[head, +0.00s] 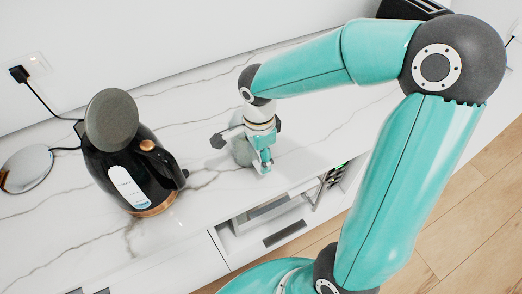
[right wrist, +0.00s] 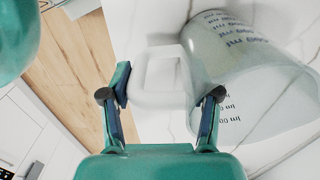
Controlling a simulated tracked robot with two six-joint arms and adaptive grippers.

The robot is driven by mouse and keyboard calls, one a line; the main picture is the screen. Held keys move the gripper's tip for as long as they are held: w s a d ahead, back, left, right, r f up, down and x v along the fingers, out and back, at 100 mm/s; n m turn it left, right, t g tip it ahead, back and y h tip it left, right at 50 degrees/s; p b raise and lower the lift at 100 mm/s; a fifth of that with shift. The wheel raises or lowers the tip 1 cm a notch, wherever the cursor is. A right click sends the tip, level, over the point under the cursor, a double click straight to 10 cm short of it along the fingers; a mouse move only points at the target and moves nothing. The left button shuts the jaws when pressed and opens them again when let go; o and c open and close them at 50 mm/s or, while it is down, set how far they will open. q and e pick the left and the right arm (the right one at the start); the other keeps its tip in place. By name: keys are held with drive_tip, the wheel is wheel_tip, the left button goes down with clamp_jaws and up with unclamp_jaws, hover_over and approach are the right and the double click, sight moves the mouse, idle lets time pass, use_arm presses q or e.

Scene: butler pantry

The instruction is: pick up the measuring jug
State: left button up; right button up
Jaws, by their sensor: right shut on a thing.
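The measuring jug (right wrist: 255,85) is clear and greenish with blue printed markings and a pale handle (right wrist: 158,75). It fills the right side of the right wrist view. In the head view the jug (head: 243,152) is a small greyish shape, partly hidden behind my right gripper (head: 261,155). In the wrist view my right gripper (right wrist: 165,98) has its fingers on either side of the handle and is shut on the jug. I cannot tell whether the jug's base touches the counter. My left gripper is not in view.
A black kettle (head: 115,175) with a copper base stands left on the white marbled counter (head: 200,110). A round silver object (head: 25,168) and a plugged-in cord are farther left. A black appliance (head: 400,9) sits at the back right. An open drawer (head: 268,215) shows below the counter edge.

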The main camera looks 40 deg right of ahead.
wheel_tip(320, 180, up, 20)
idle(0.4)
drive_tip(key=shift+f, duration=0.15)
